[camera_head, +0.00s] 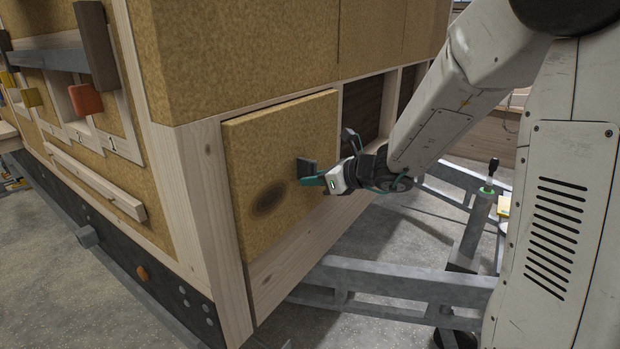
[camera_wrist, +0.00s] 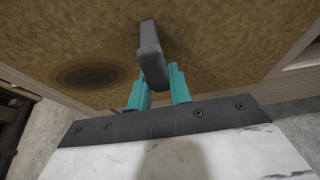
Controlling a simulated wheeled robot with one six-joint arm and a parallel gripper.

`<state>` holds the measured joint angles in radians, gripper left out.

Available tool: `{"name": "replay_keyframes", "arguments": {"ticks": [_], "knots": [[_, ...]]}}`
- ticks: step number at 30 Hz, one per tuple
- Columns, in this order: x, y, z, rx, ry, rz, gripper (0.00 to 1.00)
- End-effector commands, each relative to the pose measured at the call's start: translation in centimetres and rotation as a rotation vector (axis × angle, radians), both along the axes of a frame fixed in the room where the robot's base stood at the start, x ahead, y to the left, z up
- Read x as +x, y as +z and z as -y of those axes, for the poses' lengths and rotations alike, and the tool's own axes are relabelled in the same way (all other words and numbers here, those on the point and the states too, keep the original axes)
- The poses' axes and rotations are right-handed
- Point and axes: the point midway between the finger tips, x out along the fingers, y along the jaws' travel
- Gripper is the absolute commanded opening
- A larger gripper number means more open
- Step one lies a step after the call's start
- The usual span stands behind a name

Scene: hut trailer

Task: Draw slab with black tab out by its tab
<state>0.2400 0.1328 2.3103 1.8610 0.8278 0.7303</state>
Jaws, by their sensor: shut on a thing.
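The slab (camera_head: 270,150) is a tan, fibrous panel with a dark round stain, set in a pale wooden frame at the corner of the hut. Its front stands slightly proud of the frame. Its black tab (camera_head: 306,168) sticks out from the right part of its face. My gripper (camera_head: 312,181) is at the tab, its teal fingers shut on it. In the wrist view the dark tab (camera_wrist: 152,58) stands between the two teal fingertips (camera_wrist: 160,85), and the slab's face (camera_wrist: 215,45) fills the upper picture.
A dark open bay (camera_head: 363,108) lies right of the slab. A grey metal trailer beam (camera_head: 400,287) runs below it. A pale wooden rail (camera_head: 95,180) and an orange block (camera_head: 85,99) are on the hut's left side. The grey floor (camera_head: 365,328) shows below.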

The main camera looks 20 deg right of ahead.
Motion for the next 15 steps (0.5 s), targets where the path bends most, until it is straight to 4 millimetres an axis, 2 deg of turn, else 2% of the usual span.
{"name": "replay_keyframes", "arguments": {"ticks": [15], "knots": [[-1.6, 0.1, 1.3, 0.000, -0.001, 0.003, 0.00]]}}
